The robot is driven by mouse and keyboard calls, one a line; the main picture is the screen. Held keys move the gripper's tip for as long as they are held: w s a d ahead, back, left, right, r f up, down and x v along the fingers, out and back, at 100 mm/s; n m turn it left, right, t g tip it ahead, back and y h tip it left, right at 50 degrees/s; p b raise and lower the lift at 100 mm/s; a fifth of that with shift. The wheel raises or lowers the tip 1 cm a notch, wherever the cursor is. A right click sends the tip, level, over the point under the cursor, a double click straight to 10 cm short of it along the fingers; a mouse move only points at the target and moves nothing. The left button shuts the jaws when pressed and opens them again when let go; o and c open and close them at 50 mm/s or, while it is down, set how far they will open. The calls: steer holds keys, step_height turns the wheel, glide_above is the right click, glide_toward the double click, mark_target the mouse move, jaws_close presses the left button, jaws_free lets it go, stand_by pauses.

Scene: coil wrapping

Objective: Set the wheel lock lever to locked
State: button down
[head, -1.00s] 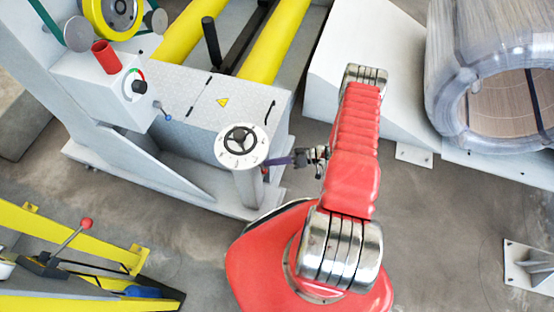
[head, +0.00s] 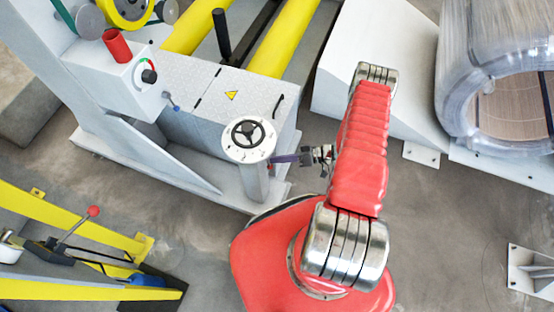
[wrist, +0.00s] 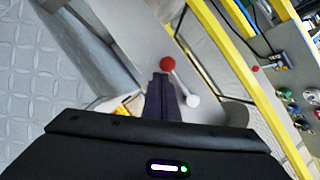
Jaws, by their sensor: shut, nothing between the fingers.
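A lever with a red ball knob (wrist: 167,64) and a pale rod runs down to a white round end (wrist: 193,101) in the wrist view. It looks like the wheel lock lever; I cannot read its setting. The fingertips of my gripper (wrist: 162,78) are together and empty, just below the knob in the picture; I cannot tell if they touch it. In the head view my gripper (head: 285,159) points left at the post under the black handwheel (head: 249,133) with its white dial. A tiny red spot (head: 270,161) shows beside the post there; the lever is mostly hidden.
The grey machine cabinet (head: 205,110) and yellow rollers (head: 283,40) stand behind the handwheel. A wrapped coil (head: 455,75) is at the right. A yellow frame (head: 75,228) with another red-knobbed lever (head: 93,211) is at lower left. Bare floor lies between.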

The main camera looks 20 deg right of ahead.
steer(key=s+d+r, duration=0.1)
steer(key=d+r, duration=0.3)
steer(key=d, duration=0.6)
steer(key=shift+d+r, duration=0.25)
steer(key=shift+d, duration=0.1)
steer(key=shift+s, duration=0.1)
stand_by(0.4)
